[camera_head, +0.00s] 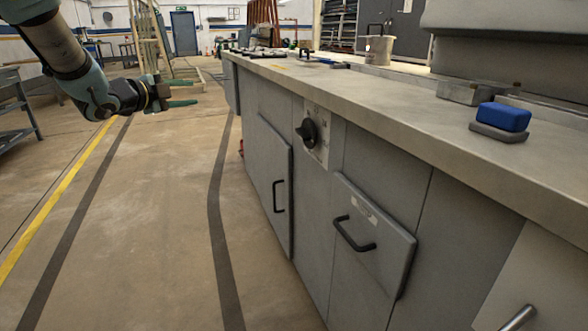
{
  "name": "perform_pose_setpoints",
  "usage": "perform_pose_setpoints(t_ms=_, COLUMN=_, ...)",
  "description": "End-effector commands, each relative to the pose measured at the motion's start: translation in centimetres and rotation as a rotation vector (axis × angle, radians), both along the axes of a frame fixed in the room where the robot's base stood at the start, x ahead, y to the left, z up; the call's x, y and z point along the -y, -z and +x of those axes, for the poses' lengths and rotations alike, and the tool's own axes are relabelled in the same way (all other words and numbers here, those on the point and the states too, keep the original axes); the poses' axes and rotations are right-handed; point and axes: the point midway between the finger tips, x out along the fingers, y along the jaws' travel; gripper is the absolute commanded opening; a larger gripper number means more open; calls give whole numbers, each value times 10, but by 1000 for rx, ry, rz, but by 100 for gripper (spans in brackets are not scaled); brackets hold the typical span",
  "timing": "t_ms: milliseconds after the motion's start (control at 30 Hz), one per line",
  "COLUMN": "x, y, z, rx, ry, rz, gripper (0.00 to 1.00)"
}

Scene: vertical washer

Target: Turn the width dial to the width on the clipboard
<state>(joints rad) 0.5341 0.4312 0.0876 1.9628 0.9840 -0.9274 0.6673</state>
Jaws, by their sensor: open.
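The dial (308,131) is a black knob on a light plate (316,137) with small markings, set in the grey front of the machine cabinet. The markings are too small to read. My gripper (190,94) is at the upper left, with green fingers apart and nothing between them. It is in the air over the floor, to the left of the dial and well apart from it. I cannot make out a clipboard in this view.
A cabinet door (268,185) with a black handle and a drawer front (373,232) with a black handle stand out near the dial. A blue block (504,116) and a metal bucket (379,50) are on the countertop (420,125). The floor before the cabinet is clear.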

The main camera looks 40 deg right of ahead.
Motion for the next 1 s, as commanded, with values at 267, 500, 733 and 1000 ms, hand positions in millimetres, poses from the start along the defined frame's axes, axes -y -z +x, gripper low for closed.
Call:
perform_pose_setpoints(t_ms=267, x=83, y=87, z=-88, rx=312, ry=503, rz=-84, gripper=45)
perform_pose_setpoints(t_ms=500, x=102, y=116, z=-137, rx=436, ry=740, rz=-150, gripper=45)
perform_pose_setpoints(t_ms=733, x=116, y=118, z=-150, rx=456, ry=783, rz=-163, gripper=45)
perform_pose_setpoints(t_ms=1000, x=161, y=118, z=-168, rx=454, ry=781, rz=-164, gripper=45)
